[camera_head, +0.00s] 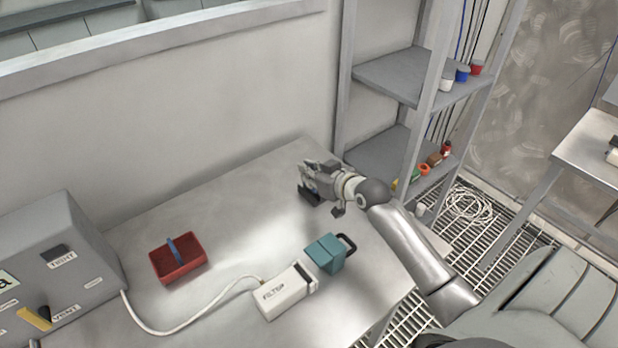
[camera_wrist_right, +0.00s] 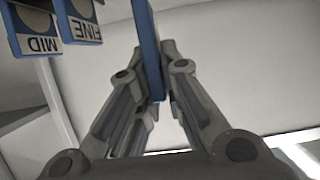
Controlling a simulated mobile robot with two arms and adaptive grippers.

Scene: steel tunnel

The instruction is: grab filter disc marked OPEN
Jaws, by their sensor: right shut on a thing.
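My right gripper (camera_head: 318,182) is over the far right part of the metal table, near the back wall. In the right wrist view its fingers (camera_wrist_right: 160,95) are shut on a thin blue-edged plate (camera_wrist_right: 150,45), seen nearly edge-on. No marking shows on this plate, so I cannot tell whether it reads OPEN. Two blue-framed filter discs with tan round centres, one marked MID (camera_wrist_right: 32,25) and one marked FINE (camera_wrist_right: 80,18), show at the upper left of that view, apart from the fingers. My left gripper is not in view.
On the table (camera_head: 215,225) are a white FILTER box (camera_head: 283,293) with a hose, a teal container (camera_head: 325,254) with a black handle and a red tray (camera_head: 178,265) with a blue bar. A grey labelled machine (camera_head: 60,250) stands left. A shelf rack (camera_head: 400,75) is behind my right arm.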

